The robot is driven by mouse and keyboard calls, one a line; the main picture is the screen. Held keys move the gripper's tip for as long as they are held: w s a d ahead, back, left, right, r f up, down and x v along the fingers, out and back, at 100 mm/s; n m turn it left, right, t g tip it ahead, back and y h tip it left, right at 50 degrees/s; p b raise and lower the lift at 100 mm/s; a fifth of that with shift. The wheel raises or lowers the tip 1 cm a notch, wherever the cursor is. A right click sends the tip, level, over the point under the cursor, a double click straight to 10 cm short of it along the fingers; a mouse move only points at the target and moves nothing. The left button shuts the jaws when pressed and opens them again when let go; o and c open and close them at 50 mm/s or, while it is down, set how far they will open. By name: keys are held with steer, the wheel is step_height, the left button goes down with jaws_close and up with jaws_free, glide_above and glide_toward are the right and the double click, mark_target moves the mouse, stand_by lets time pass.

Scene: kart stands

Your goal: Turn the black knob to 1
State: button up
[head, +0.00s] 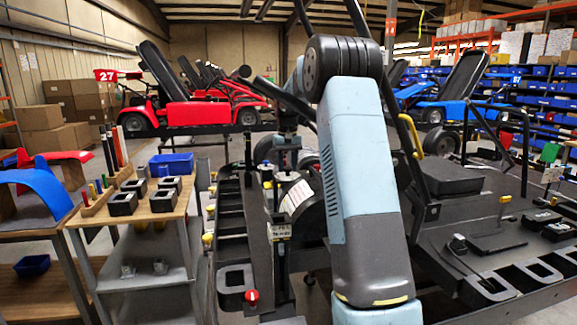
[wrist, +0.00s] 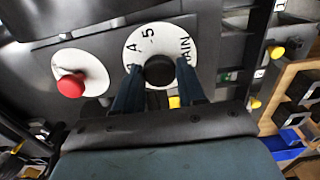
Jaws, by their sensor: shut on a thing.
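The black knob (wrist: 159,71) sits at the middle of a round white dial (wrist: 148,40) on a dark panel in the wrist view. The dial shows "A", "-5" and part of a word ending in "AIN". No "1" mark can be made out, as my fingers cover the dial's lower part. My gripper (wrist: 158,73) is shut on the black knob, one finger on each side. In the head view my arm hides the knob and gripper.
A red knob (wrist: 70,87) on its own white dial sits left of my fingers. A yellow knob (wrist: 277,51) is at the right. A wooden-topped cart (head: 150,212) with black blocks stands at the left. Kart frames and bars crowd the right.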

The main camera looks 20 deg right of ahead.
mark_target(287, 167)
steer(key=shift+s+a+f, duration=0.1)
steer(key=shift+f, duration=0.05)
steer(key=o, duration=1.1)
steer(key=shift+c, duration=0.2)
steer(key=shift+r, duration=0.25)
steer(key=shift+r, duration=0.3)
step_height(287, 167, up, 13)
steer(key=shift+f, duration=0.1)
